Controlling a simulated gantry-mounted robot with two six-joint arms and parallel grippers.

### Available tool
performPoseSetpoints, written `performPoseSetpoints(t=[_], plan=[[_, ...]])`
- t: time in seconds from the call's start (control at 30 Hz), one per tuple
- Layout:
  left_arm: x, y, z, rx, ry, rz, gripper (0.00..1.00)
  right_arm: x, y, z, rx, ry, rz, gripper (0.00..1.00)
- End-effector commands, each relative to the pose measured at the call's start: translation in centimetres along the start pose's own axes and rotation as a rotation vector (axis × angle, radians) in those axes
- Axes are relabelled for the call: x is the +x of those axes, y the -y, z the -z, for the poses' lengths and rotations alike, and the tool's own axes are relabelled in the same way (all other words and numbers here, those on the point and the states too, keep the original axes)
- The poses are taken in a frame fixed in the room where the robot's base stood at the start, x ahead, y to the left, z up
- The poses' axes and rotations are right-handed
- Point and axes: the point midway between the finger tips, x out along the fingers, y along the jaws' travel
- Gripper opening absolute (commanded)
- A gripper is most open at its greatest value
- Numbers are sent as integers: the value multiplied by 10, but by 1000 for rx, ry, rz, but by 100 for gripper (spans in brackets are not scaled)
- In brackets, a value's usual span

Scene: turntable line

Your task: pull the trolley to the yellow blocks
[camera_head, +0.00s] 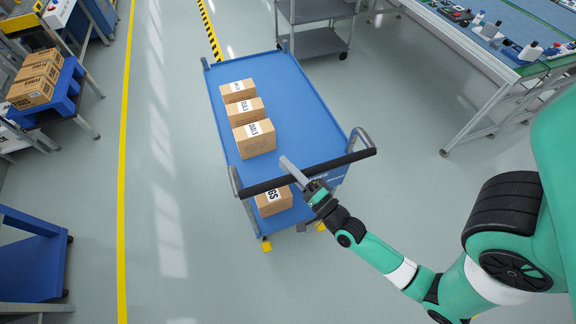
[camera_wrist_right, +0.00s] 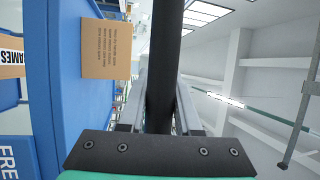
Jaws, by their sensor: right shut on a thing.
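The blue trolley (camera_head: 292,93) stands in the middle of the floor with cardboard boxes (camera_head: 254,138) on its top deck. Its black handle bar (camera_head: 340,161) is at the near end. My right gripper (camera_head: 297,174) is shut around the bar; the right wrist view also shows the bar (camera_wrist_right: 163,60) between my fingers. Two yellow blocks (camera_head: 267,246) (camera_head: 321,227) sit on the floor at the trolley's near end, close to its near corners. Whether the trolley touches them I cannot tell. My left gripper is not in view.
Another box (camera_head: 273,201) shows below the handle. A grey cart (camera_head: 318,42) stands just beyond the trolley. A workbench (camera_head: 500,68) is at the right. Racks with boxes (camera_head: 32,92) and a blue cart (camera_head: 28,250) are left of the yellow floor line (camera_head: 123,180). The floor left of the trolley is clear.

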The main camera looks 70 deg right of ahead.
Motion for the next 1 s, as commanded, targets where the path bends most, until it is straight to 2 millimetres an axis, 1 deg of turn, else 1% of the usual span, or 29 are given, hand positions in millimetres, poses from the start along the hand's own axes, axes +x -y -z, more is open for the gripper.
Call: performPoseSetpoints(t=[0.07,0.1,0.23,0.27,0.53,0.67,0.77,1.0], plan=[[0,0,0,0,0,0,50,0,4,0,-2,0,10,0],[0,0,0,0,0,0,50,0,4,0,-2,0,10,36],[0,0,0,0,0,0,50,0,4,0,-2,0,8,59],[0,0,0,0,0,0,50,0,3,0,-2,0,8,62],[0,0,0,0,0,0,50,0,2,0,-1,0,4,62],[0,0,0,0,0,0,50,-10,1,0,-1,1,2,62],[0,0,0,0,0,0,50,-28,0,0,-2,2,-1,62],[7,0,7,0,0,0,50,-92,3,-1,0,9,-1,62]])
